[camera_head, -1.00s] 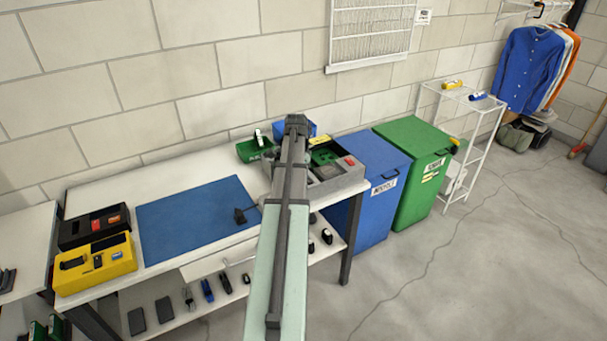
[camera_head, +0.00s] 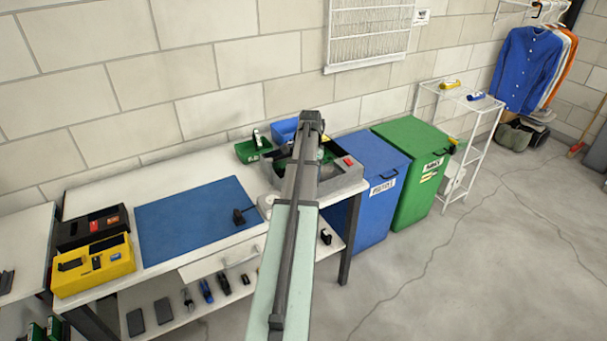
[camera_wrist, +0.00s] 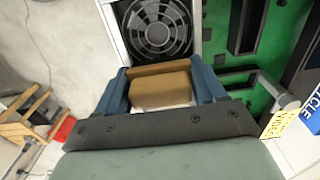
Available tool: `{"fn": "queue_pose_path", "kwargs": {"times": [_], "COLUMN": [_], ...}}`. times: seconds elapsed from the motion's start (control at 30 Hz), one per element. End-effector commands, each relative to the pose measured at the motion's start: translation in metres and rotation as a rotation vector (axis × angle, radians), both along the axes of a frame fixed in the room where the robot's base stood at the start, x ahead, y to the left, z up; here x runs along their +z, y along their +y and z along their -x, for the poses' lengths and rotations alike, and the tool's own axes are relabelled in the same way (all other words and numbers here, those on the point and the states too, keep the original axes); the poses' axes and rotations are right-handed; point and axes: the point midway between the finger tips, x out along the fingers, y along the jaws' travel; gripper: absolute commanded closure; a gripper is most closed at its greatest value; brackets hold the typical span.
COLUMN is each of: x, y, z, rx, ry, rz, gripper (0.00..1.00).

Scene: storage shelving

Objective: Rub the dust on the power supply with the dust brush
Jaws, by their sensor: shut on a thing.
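My gripper (camera_wrist: 162,76) has two blue fingers in the wrist view. They are shut on the dust brush (camera_wrist: 160,88), a tan-brown block with a pale strip along its lower edge. The power supply (camera_wrist: 157,28), a grey box with a black round fan grille, lies just beyond the brush at the top of the wrist view. I cannot tell if the brush touches it. No dust shows clearly. In the head view my arm reaches over the grey computer case (camera_head: 350,181) and hides the gripper, the brush and most of the case's inside.
A green circuit board (camera_wrist: 245,50) lies right of the power supply in the wrist view. The white table (camera_head: 120,195) carries a blue mat (camera_head: 185,220), a yellow toolbox (camera_head: 95,275) and a small green bin (camera_head: 252,150). Blue (camera_head: 370,170) and green (camera_head: 410,175) waste bins stand right of it.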

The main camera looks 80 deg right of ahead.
Motion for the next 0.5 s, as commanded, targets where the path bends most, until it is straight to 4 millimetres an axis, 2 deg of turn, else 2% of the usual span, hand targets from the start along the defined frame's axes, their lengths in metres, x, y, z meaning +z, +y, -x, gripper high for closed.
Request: {"fn": "queue_pose_path", "kwargs": {"times": [0.1, 0.5], "x": [0.024, 0.058], "y": [0.0, 0.001], "z": [-0.001, -0.001], "rx": [0.001, 0.001], "ry": [-0.001, -0.001], "rz": [0.004, 0.001], "gripper": [0.59, 0.59]}}
